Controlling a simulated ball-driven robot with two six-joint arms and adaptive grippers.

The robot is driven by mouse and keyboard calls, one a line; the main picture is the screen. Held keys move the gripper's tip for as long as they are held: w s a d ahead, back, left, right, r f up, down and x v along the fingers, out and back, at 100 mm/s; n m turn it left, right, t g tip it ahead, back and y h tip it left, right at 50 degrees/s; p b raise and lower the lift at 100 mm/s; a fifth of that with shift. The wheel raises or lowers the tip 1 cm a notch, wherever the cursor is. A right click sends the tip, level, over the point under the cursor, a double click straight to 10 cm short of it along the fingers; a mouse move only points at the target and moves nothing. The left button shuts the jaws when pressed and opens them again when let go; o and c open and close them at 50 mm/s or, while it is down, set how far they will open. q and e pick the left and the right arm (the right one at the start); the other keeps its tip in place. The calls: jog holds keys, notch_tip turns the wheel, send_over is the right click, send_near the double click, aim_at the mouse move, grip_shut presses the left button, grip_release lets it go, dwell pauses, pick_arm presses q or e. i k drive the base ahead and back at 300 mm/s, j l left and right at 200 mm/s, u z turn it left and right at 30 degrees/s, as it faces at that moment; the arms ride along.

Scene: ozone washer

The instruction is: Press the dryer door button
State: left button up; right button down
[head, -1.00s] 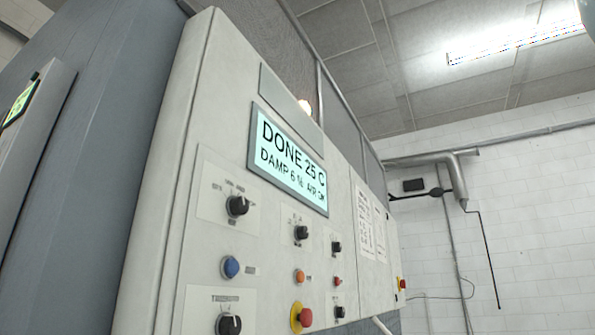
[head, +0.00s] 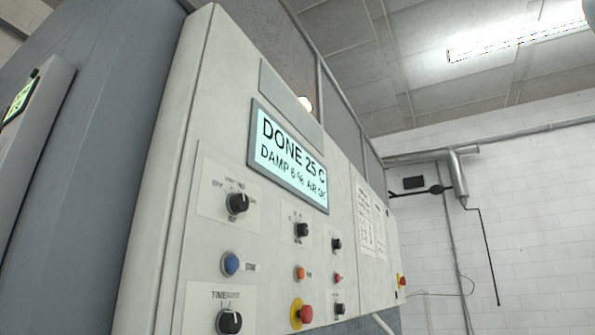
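The dryer's control panel (head: 232,290) fills the middle of the head view, seen from below at a slant. Its display (head: 289,160) reads "DONE 25 C" and "DAMP 6 %", with air text after it. A blue button (head: 230,264) sits at the left, below a black knob (head: 237,203). An orange button (head: 300,273) and a small red button (head: 338,278) are to its right. A red mushroom button (head: 305,314) on a yellow ring is lower. The labels are too small to tell which is the door button. Neither gripper is in view.
More black knobs (head: 229,321) sit on the panel. A second lit display (head: 20,101) is at the far left, on a separate box. A grey pipe (head: 455,170) runs along the white brick wall (head: 540,220) at the right.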

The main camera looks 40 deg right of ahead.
aim_at(301, 273)
jog(key=i+l+z, duration=0.1)
jog(key=z, duration=1.15)
